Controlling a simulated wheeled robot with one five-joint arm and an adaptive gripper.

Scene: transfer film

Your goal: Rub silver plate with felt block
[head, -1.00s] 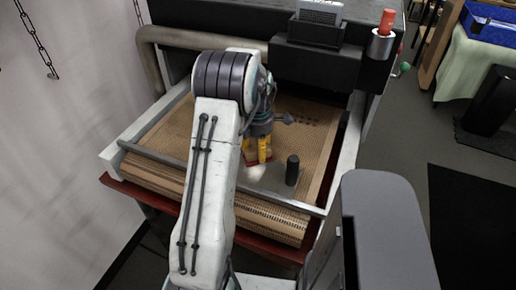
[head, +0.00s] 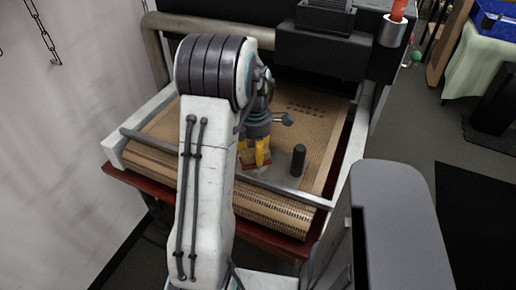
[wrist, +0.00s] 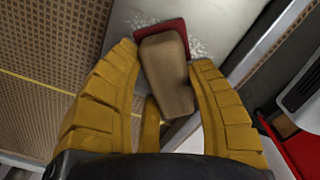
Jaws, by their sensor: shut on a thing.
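The felt block has a brown wooden handle (wrist: 167,75) and a red felt pad (wrist: 176,25), both seen in the wrist view. My gripper (head: 257,160) has yellow fingers closed around the handle. In the wrist view its fingers (wrist: 165,85) stand on both sides of the handle. The silver plate (wrist: 222,22) lies beneath the block, with white specks beside the pad. In the head view the plate (head: 279,178) lies on the perforated belt, partly hidden by my arm and gripper. The pad appears to be on the plate; its underside is hidden.
A dark upright cylinder (head: 298,160) stands on the plate, right of my gripper. A metal bar (head: 160,148) crosses the front of the brown belt (head: 185,120). A dark machine housing (head: 318,53) is behind. A red-topped holder (head: 393,28) is at back right.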

